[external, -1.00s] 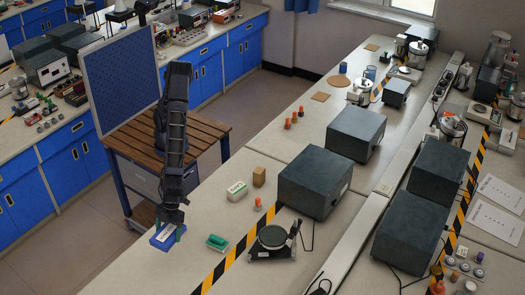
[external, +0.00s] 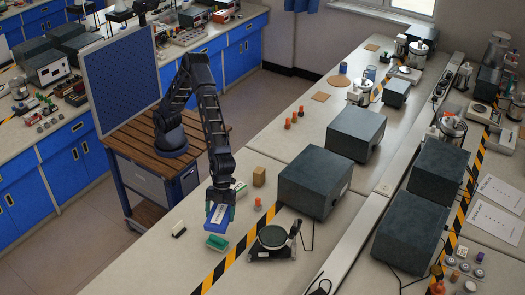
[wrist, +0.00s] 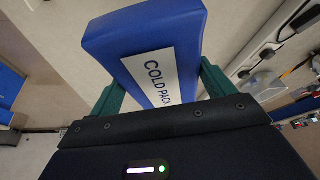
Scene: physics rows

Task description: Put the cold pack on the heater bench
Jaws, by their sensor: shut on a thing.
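The cold pack (external: 217,215) is a blue block with a white label. My gripper (external: 220,202) is shut on it and holds it above the near bench, just behind the green tray. In the wrist view the cold pack (wrist: 140,36) sits between the two green fingers of my gripper (wrist: 160,88), with its label reading "COLD PACK". A round dark hotplate (external: 272,237) stands on the bench (external: 150,268) to the right of the pack, past the yellow-black tape. I cannot tell which surface is named the heater bench.
The green tray (external: 217,243) lies just below the pack. A white box (external: 239,188), a tan block (external: 259,177) and an orange-topped item (external: 258,204) stand nearby. A large dark box (external: 315,182) is behind the hotplate. A small black-and-white item (external: 179,229) lies left.

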